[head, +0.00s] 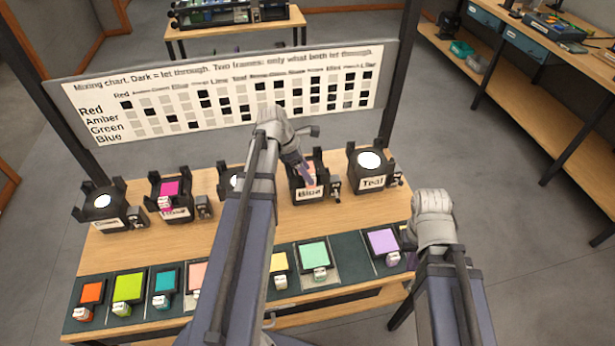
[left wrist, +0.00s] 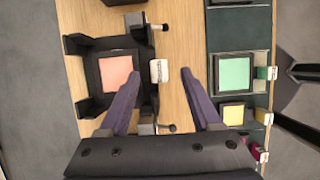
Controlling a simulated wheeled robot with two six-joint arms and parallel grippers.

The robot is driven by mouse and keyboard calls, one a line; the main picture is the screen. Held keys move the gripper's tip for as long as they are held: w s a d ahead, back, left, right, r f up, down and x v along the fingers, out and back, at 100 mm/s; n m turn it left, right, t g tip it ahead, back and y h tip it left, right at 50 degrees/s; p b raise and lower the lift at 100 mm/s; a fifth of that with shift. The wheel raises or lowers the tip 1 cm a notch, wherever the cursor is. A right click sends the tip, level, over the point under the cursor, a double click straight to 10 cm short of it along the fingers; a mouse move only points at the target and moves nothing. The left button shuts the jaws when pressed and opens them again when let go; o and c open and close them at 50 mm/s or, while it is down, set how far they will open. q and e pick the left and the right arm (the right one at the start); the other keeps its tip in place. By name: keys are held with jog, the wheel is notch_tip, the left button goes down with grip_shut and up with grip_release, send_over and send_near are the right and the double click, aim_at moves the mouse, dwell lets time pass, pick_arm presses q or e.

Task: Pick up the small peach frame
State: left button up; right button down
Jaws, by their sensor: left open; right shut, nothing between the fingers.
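A peach frame (left wrist: 115,73) sits in a black stand in the left wrist view. It shows partly in the head view (head: 311,180), in the stand labelled Blue, behind my gripper. A white tag (left wrist: 159,71) projects from its side. My left gripper (left wrist: 160,76) is open above it, its two purple fingers on either side of the tag, not closed on it. In the head view my left gripper (head: 305,172) hangs over that stand. Another peach frame (head: 197,275) lies on the dark front mat, partly hidden by my left arm. My right gripper (head: 433,240) is shut and empty at the table's right end.
Other stands, including Teal (head: 370,162), line the table's back. Orange (head: 92,293), lime (head: 128,288), mint (head: 314,255) and lilac (head: 382,242) frames lie on the front mat. A mixing chart (head: 220,95) stands behind. Bare wood separates the stands from the mat.

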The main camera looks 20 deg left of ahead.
pick_arm(q)
jog(key=b+x, duration=0.2)
jog(key=x, duration=0.1)
jog(key=shift+w+f, duration=0.15)
jog(key=shift+f, duration=0.05)
jog(key=shift+d+r, duration=0.1)
grip_shut()
dwell(0.4)
